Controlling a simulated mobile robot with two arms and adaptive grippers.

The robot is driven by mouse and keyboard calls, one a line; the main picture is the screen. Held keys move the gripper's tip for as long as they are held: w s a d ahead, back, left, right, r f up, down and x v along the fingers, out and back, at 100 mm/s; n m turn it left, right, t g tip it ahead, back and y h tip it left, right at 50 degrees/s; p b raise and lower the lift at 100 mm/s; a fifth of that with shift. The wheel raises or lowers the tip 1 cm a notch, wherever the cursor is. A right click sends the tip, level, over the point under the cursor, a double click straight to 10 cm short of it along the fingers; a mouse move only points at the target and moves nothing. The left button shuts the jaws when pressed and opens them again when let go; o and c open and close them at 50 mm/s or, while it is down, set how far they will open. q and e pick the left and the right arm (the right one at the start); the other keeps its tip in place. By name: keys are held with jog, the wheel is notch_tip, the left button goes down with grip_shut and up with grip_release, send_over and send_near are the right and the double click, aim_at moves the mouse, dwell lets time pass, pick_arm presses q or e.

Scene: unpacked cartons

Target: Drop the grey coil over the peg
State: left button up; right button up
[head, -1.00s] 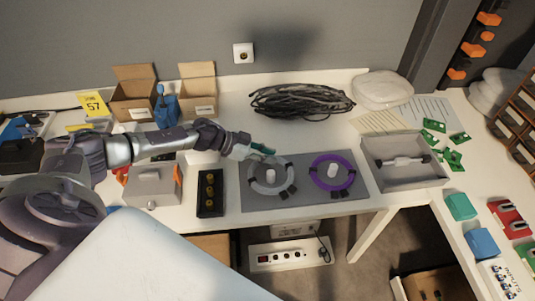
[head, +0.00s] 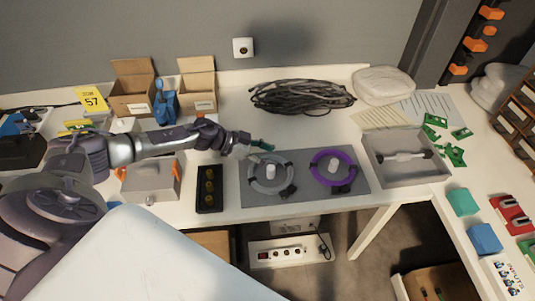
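The grey coil (head: 250,175) lies on the grey mat (head: 310,196), at its left side. It looks flat and sits around a short white peg (head: 270,172), whose top shows inside the ring. My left gripper (head: 263,145) is just beyond the coil's far edge, near the mat's back edge, with its dark green fingertips pointing right. It looks apart from the coil. The fingers are too small to tell whether they are open. My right gripper is not in view.
A purple coil (head: 313,168) surrounds a second white peg (head: 333,169) to the right. A grey tray (head: 440,174) stands right of the mat, a black holder (head: 209,208) left of it. A black cable bundle (head: 300,98) lies behind.

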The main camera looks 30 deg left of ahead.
pick_arm(q)
notch_tip(320, 180, up, 10)
dwell(0.6)
